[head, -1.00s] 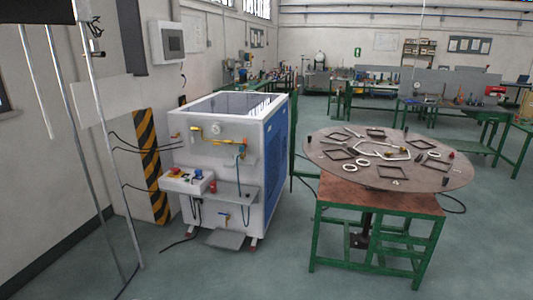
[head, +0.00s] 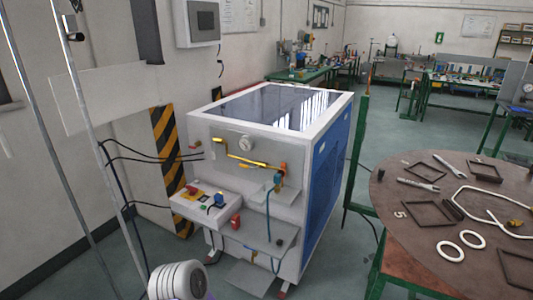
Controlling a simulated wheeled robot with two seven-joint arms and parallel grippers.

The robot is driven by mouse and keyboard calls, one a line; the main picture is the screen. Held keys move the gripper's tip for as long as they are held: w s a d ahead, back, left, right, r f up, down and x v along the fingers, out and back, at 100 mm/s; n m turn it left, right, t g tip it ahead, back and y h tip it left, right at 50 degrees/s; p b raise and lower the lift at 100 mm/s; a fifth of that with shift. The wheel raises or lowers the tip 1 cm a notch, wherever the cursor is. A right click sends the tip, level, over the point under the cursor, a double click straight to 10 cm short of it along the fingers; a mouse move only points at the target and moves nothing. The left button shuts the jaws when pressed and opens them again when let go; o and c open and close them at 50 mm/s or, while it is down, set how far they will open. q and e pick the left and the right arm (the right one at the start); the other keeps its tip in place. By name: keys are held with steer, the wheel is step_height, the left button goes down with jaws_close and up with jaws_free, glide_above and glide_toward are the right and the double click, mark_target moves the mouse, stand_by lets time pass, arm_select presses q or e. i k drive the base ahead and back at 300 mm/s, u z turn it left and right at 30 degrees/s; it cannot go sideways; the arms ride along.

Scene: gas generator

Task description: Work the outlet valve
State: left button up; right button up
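The gas generator (head: 312,225) is a white cabinet with a blue side panel and a dark glossy top, left of centre in the head view. Its front carries a yellow pipe (head: 246,160) below a round gauge (head: 245,143). At the pipe's right end is an orange-yellow valve fitting (head: 282,167) with a teal part and a hose below. A smaller yellow fitting (head: 250,248) sits low on the front. I cannot tell which is the outlet valve. Neither gripper shows; a white rounded part of my arm is at the bottom edge.
A control box (head: 203,205) with red, green and blue parts juts from the generator's front left. A round table (head: 400,222) with frames, rings and wrenches stands at right. Black cables and thin poles are at left.

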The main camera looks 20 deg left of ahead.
mark_target(248, 167)
steer(key=u, duration=0.05)
steer(key=i, duration=0.35)
steer(key=u, duration=3)
steer(key=i, duration=0.4)
steer(key=z, duration=2.45)
steer(key=k, duration=0.45)
steer(key=z, duration=0.55)
steer(key=i, duration=1)
steer(key=u, duration=0.45)
